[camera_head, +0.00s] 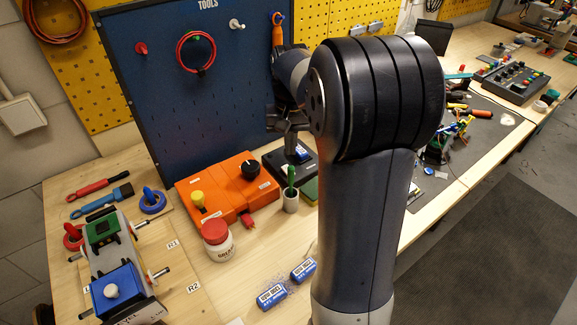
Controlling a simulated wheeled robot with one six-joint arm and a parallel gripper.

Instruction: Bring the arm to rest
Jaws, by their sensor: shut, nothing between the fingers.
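My arm rises in the right half of the head view, over the front of the bench. Its end bends back toward the blue tool board (140,75). The elbow and upper arm hide part of the bench and the board's right side.
An orange box (222,183) with knobs stands below the board. A white jar with a red lid (217,240), a small cup (290,200) and blue packs (271,295) stand in front. A grey device (113,262) is at left. Tools lie at right near a control box (515,82).

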